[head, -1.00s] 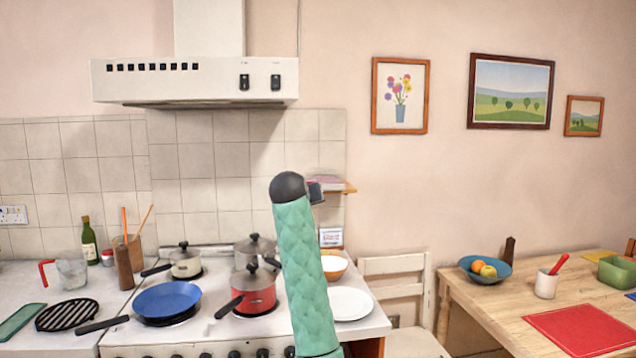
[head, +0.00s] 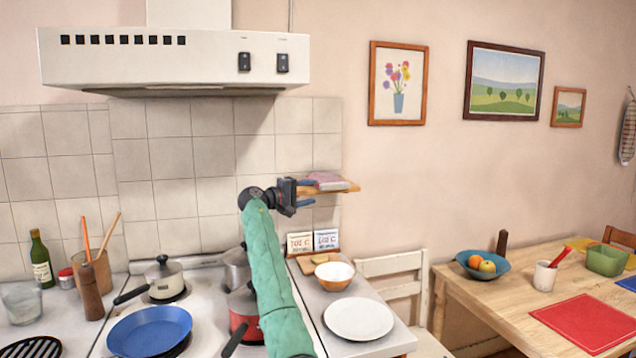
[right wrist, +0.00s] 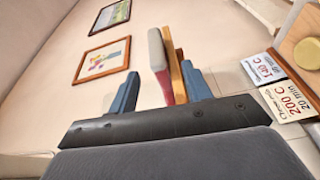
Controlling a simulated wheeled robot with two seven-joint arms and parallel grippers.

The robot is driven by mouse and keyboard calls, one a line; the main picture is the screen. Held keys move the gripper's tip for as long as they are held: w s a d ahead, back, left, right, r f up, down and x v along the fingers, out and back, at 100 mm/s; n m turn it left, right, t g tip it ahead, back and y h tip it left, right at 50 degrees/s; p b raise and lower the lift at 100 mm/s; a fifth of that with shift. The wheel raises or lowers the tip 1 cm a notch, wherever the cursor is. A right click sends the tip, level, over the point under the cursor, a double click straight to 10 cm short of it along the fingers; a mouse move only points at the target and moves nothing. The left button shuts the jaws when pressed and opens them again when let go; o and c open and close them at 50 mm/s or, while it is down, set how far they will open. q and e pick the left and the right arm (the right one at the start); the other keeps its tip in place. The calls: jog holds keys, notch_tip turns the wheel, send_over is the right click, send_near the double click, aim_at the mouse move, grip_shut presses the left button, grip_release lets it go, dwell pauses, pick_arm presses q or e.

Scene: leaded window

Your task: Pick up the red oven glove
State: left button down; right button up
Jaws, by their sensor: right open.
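The red oven glove (head: 327,180) lies flat on a small wooden wall shelf (head: 342,188) right of the tiled wall. Its upper side looks greyish pink. My right gripper (head: 309,192) is at the shelf's left end, open and empty. In the right wrist view the glove (right wrist: 160,65) shows a pale face and a red edge. It lies between the lines of the two spread fingers of the right gripper (right wrist: 161,88), with the shelf (right wrist: 178,65) along its side. I cannot tell whether the fingers overlap the glove. My left gripper is out of view.
Below the shelf stand two temperature cards (head: 326,240), an orange and white bowl (head: 334,274) and a white plate (head: 358,318). Pans (head: 150,330) stand on the hob. The range hood (head: 170,60) hangs above.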

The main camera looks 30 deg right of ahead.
aim_at(329, 188)
jog(key=shift+s+d+r+n+p, duration=0.15)
jog(key=shift+d+p, duration=0.15)
jog(key=shift+d, duration=0.35)
jog(key=shift+w+d+r+n+p, duration=0.1)
jog(key=shift+d+p, duration=0.15)
jog(key=shift+d, duration=0.4)
jog(key=shift+s+d+r+n+p, duration=0.15)
jog(key=shift+d+p, duration=0.15)
jog(key=shift+d, duration=0.35)
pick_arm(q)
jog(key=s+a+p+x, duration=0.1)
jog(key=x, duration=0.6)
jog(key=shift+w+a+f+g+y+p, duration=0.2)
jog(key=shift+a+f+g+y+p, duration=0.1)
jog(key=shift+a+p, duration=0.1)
pick_arm(e)
jog(key=d, duration=0.4)
jog(key=shift+w+f, duration=0.2)
jog(key=shift+w, duration=0.05)
grip_shut()
